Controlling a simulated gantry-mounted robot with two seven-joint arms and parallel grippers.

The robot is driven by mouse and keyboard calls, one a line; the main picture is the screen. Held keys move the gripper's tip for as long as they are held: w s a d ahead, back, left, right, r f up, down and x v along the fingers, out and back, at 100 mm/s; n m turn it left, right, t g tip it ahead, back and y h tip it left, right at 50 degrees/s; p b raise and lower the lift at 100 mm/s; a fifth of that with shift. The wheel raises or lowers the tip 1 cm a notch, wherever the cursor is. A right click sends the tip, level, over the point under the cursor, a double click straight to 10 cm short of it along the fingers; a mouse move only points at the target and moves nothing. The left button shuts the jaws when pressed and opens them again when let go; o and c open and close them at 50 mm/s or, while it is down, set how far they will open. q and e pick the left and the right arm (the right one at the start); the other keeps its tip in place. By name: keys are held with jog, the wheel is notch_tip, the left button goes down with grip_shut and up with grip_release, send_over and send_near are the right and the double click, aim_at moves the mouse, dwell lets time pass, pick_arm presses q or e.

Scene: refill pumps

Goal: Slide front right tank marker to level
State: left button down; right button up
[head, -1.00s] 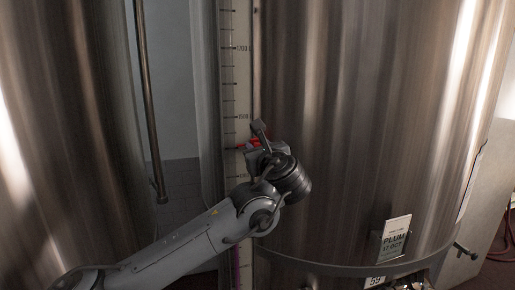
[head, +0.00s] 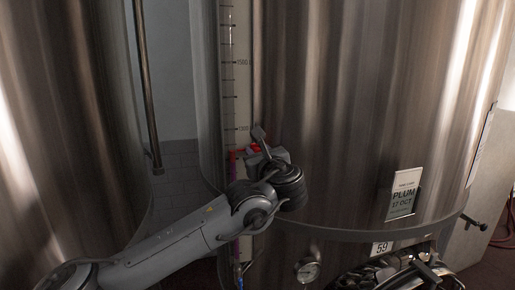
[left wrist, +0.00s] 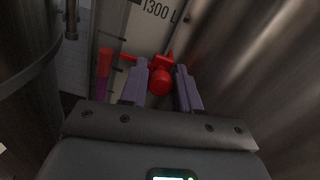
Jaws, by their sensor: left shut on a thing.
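The front right tank (head: 350,110) is a large brushed steel cylinder with a vertical white scale (head: 230,90) on its left side. The red marker (head: 254,148) sits at the scale just below the 1300 mark. My left gripper (head: 262,152) is shut on it; in the left wrist view the marker (left wrist: 160,80) shows between the two fingers (left wrist: 162,90). Its small red pointer reaches left toward the scale. Beside it, a sight tube (left wrist: 101,90) shows purple with a red top, near the pointer's height. My arm hides part of the scale below. My right gripper is not in view.
Another steel tank (head: 65,120) stands at left with a vertical pipe (head: 147,90). A "PLUM" sign (head: 404,195), a "59" plate (head: 381,248), a gauge (head: 307,270) and a hatch (head: 395,272) are on the right tank's lower part.

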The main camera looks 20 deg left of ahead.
pick_arm(q)
notch_tip(320, 180, down, 3)
jog(key=shift+r+b, duration=0.1)
jog(key=shift+b, duration=0.55)
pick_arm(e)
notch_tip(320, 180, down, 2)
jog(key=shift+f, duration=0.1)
pick_arm(q)
jog(key=c, duration=0.9)
grip_release()
jog(key=b+v, duration=0.2)
jog(key=v, duration=0.8)
jog(key=shift+s+d+b, duration=0.2)
jog(key=shift+s+b, duration=0.15)
jog(key=shift+b, duration=0.05)
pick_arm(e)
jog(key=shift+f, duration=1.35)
